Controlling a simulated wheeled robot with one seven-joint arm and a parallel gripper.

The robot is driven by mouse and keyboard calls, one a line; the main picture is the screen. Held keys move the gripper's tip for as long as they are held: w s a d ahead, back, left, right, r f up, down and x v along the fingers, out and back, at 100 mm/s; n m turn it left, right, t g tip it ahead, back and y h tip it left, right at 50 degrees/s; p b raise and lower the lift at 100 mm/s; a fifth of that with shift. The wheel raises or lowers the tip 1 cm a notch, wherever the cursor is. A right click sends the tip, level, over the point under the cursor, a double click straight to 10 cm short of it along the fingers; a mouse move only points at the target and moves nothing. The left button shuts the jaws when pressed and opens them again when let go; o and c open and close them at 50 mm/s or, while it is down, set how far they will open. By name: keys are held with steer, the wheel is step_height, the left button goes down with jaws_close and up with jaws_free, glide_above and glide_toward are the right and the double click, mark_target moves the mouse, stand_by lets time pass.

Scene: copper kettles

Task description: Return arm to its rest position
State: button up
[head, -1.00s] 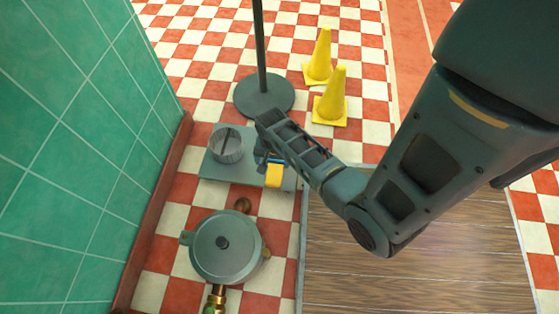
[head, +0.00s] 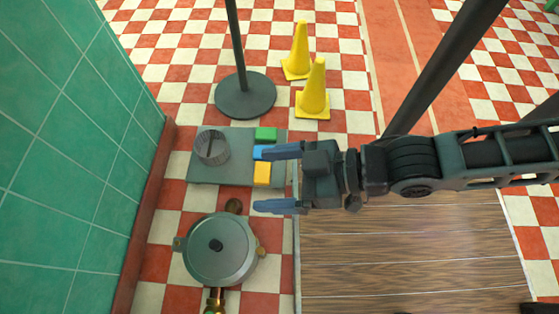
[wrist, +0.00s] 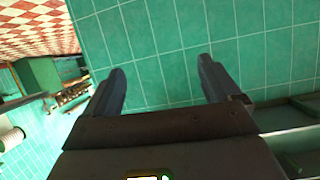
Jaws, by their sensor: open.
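My gripper (head: 280,179) is open and empty in the head view. Its two blue-grey fingers point left toward the green tiled wall. The fingers overlap the right edge of the grey panel (head: 222,171) in the picture; how high they are above it I cannot tell. In the wrist view, the open fingers (wrist: 160,90) are wide apart with only green tiles between them. My arm reaches in from the right side of the head view.
The panel carries a grey knob (head: 211,148) and green (head: 266,134), blue (head: 259,152) and yellow (head: 262,174) blocks. A lidded pot (head: 219,262) is below it. A pole base (head: 245,96) and two yellow cones (head: 299,52) (head: 314,92) stand beyond. The green wall (head: 70,160) is left.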

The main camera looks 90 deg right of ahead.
step_height(320, 180, up, 6)
steer(key=a+n+t+y, duration=0.1)
steer(key=shift+s+n, duration=0.3)
steer(key=shift+s, duration=0.1)
steer(key=shift+r, duration=0.2)
